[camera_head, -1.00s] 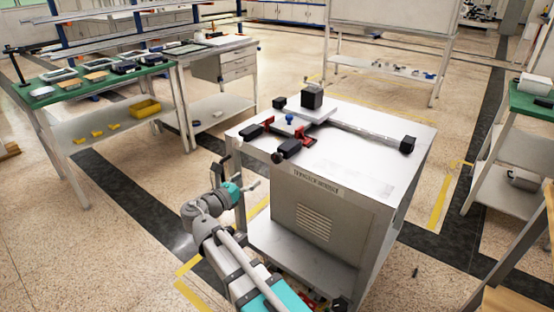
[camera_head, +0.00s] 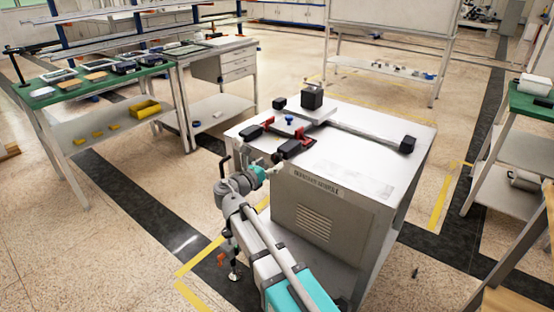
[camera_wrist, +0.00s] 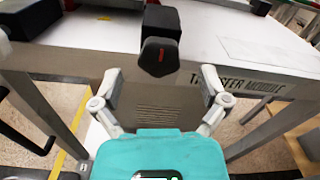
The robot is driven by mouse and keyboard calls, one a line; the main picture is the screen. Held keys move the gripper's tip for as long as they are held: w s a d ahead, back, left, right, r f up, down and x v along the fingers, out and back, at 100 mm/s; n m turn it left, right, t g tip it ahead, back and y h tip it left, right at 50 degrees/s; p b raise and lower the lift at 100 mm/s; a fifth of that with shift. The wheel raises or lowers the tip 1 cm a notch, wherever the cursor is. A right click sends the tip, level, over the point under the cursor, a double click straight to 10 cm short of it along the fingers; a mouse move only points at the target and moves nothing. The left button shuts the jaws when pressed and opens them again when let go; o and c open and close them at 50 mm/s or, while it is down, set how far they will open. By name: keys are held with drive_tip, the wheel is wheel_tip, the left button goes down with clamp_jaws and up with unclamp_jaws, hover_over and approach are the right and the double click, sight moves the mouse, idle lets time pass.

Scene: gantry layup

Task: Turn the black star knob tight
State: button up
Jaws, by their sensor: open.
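The black star knob (camera_head: 277,158) sits at the near front edge of the white-topped transfer module. In the wrist view the knob (camera_wrist: 160,58) faces me, dark with a small red mark, at the end of a black block (camera_wrist: 162,22). My gripper (camera_head: 271,168) is just in front of the module's edge, close to the knob. In the wrist view my gripper (camera_wrist: 160,88) is open and empty, with one finger to each side below the knob. I cannot tell exactly how far the fingertips are from it.
The transfer module (camera_head: 365,175) has a bare top at right and a rail with black end blocks. Red clamps (camera_head: 299,134) and a blue knob (camera_head: 289,120) are on top. A black bent handle (camera_wrist: 25,130) is at lower left in the wrist view. Green-topped bench (camera_head: 85,85) stands left.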

sight(275, 160)
drive_tip(key=shift+x, duration=1.6)
drive_tip(key=c, duration=1.2)
drive_tip(key=shift+o, duration=0.2)
